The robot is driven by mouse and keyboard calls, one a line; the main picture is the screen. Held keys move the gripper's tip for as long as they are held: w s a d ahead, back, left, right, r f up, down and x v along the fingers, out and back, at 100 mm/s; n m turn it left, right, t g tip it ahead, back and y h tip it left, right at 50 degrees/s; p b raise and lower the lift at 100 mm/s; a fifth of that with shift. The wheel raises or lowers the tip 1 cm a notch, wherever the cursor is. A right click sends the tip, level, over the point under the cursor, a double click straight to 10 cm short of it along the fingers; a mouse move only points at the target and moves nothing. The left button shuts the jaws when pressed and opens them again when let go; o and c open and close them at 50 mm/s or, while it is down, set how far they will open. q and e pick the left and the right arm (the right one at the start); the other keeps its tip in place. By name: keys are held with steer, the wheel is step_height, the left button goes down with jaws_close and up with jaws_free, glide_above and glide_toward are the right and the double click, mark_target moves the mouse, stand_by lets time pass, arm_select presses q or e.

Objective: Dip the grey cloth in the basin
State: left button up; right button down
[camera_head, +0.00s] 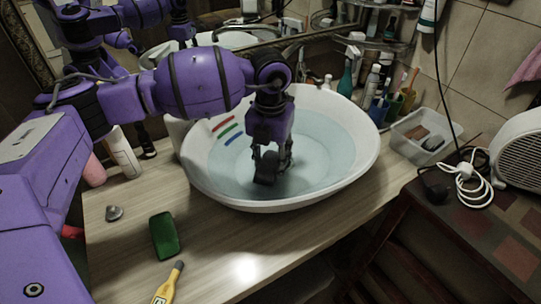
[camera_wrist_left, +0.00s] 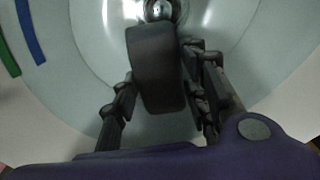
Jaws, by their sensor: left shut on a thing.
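The white basin (camera_head: 372,160) stands on the wooden counter with pale bluish water in it. My left gripper (camera_head: 272,160) reaches down inside the basin, within its rim. It is shut on the dark grey cloth (camera_head: 265,172), a thick folded pad. In the left wrist view the cloth (camera_wrist_left: 156,70) sits between the fingers of my left gripper (camera_wrist_left: 160,90), with the round metal drain (camera_wrist_left: 158,9) just beyond it. I cannot tell whether the lower end of the cloth touches the water. My right gripper is not in view.
Red, green and blue stripes (camera_head: 229,131) mark the basin's inner left wall. A green block (camera_head: 164,236), a yellow tube (camera_head: 168,284) and a small grey piece (camera_head: 114,213) lie on the counter in front. A clear bin (camera_head: 421,150) stands right of the basin.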

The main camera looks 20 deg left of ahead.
mark_target(274, 159)
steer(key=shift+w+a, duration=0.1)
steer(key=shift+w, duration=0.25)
arm_select(q)
steer(key=shift+w, duration=0.1)
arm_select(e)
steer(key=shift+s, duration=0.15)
arm_select(q)
steer(key=shift+w+d, duration=0.35)
steer(key=shift+w, duration=0.05)
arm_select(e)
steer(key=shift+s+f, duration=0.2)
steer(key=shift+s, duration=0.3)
